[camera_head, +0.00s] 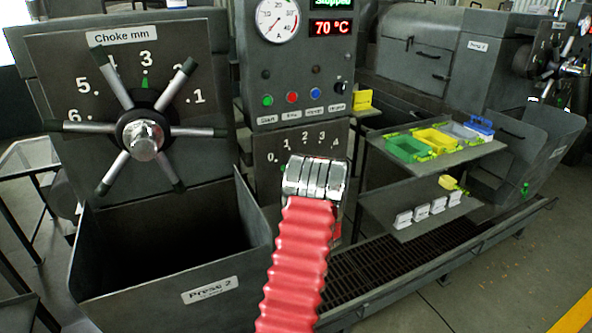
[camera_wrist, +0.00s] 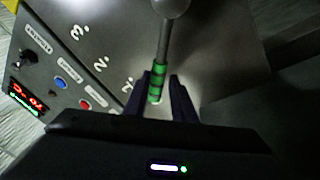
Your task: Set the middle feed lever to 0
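The feed lever (camera_wrist: 163,45) is a grey rod with a green-banded grip (camera_wrist: 157,82), swinging from a round hub (camera_wrist: 172,5). Its scale panel (camera_head: 265,142) runs from 0 to 4 on the middle press, labelled Press 2. In the wrist view the grip stands between the two dark fingers of my gripper (camera_wrist: 162,100), near the left one, with a gap on the right. The fingers look open. The lever's tip lies past the 1, on the low side; its exact reading is hidden. In the head view my arm's end covers most of the lever.
The choke wheel (camera_head: 144,138) with long spokes stands left, above an open bin (camera_head: 180,270). A control box (camera_head: 297,60) with coloured buttons hangs above the scale. Shelves with coloured trays (camera_head: 432,140) stand right. A floor grate (camera_head: 385,270) lies below.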

